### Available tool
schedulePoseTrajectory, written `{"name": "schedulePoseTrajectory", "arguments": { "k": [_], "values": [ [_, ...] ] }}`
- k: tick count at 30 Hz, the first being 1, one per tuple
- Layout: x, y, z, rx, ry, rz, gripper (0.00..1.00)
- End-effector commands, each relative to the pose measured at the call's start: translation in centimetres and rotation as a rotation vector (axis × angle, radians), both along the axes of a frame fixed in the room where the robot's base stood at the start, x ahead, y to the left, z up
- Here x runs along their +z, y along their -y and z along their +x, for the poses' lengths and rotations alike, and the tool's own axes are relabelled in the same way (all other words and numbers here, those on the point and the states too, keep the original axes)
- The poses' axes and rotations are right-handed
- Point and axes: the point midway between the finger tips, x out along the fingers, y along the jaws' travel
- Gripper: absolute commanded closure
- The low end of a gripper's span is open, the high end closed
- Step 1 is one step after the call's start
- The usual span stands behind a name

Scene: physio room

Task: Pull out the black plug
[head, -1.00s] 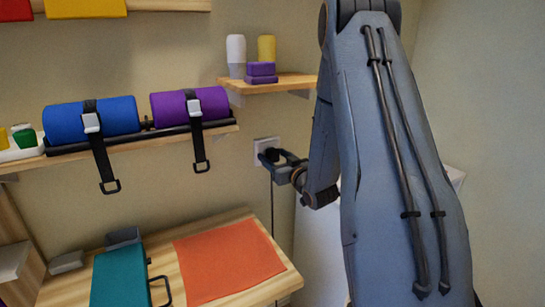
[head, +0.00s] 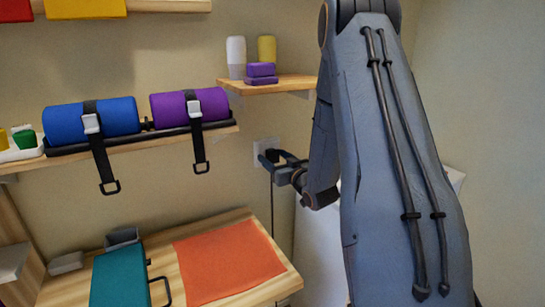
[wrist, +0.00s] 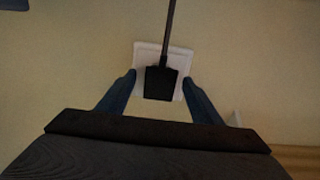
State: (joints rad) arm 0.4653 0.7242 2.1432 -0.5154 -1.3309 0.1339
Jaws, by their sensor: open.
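The black plug (wrist: 161,83) sits at a white wall socket plate (wrist: 146,55), with its dark cord running up the picture in the wrist view. In the head view the plug (head: 270,156) is small and dark in front of the socket plate (head: 258,147), and its cord hangs down the wall. My gripper (wrist: 160,88) is open, with one finger on each side of the plug. A gap shows between each finger and the plug. In the head view my gripper (head: 283,170) is at the socket and partly covers the plate.
A wooden table (head: 200,232) with an orange mat (head: 228,260) and a teal case (head: 119,277) stands below left of the socket. A small shelf (head: 270,87) holding bottles and purple blocks is above. A shelf with blue and purple rolls (head: 189,104) and hanging straps is at left.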

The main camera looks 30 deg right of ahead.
Motion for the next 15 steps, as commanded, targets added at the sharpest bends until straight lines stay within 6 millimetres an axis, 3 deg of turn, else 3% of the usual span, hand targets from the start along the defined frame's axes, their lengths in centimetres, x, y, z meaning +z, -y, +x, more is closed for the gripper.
{"name": "schedulePoseTrajectory", "arguments": {
  "k": [2, 12, 15],
  "values": [
    [0.00, -0.01, 0.00, 0.000, 0.000, 0.000, 0.41],
    [0.00, -0.01, 0.00, 0.000, 0.000, 0.000, 0.98],
    [0.02, -0.01, -0.02, 0.000, 0.000, 0.000, 1.00]
  ]
}}
